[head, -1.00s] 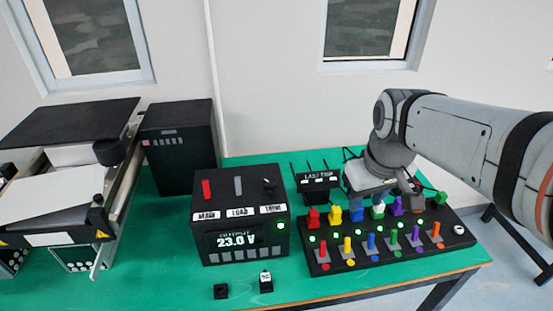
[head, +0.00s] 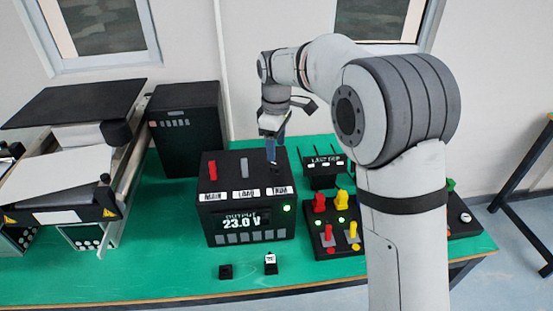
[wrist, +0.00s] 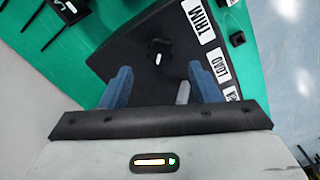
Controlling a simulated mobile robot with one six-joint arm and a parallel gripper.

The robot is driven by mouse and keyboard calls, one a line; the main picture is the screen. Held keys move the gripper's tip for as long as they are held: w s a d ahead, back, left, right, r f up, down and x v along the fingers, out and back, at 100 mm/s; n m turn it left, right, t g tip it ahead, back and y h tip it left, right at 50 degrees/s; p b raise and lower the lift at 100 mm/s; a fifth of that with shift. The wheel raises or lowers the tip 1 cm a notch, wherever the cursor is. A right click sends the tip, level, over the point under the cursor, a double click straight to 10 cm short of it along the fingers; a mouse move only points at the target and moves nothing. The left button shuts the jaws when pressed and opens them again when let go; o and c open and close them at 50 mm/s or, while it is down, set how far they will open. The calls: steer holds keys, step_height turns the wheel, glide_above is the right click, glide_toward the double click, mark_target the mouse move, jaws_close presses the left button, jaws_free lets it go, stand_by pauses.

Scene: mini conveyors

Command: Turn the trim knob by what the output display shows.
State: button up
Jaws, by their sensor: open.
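The black power box (head: 212,220) stands on the green table, its output display (head: 242,222) reading 23.0 V. A green light (head: 287,208) glows beside the display. On its top are a red lever (head: 213,171), a grey lever (head: 245,168) and the black trim knob (head: 275,173), with labels MAIN, LOAD and TRIM. In the wrist view the knob (wrist: 158,52) has a white mark and lies beyond and between the two blue fingers. My gripper (wrist: 162,88) is open and empty, pointing down above the knob. In the head view my gripper (head: 275,150) is over the box's right side.
A black panel (head: 325,240) with coloured switches and lit green lamps stands right of the box, partly hidden by my arm. A small black unit (head: 324,172) stands behind it. A conveyor (head: 65,190) is at the left.

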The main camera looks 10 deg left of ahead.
mark_target(276, 164)
step_height(276, 164, down, 6)
steer(key=shift+r+p, duration=0.15)
steer(key=shift+p, duration=0.2)
steer(key=shift+c, duration=0.5)
steer(key=c, duration=0.9)
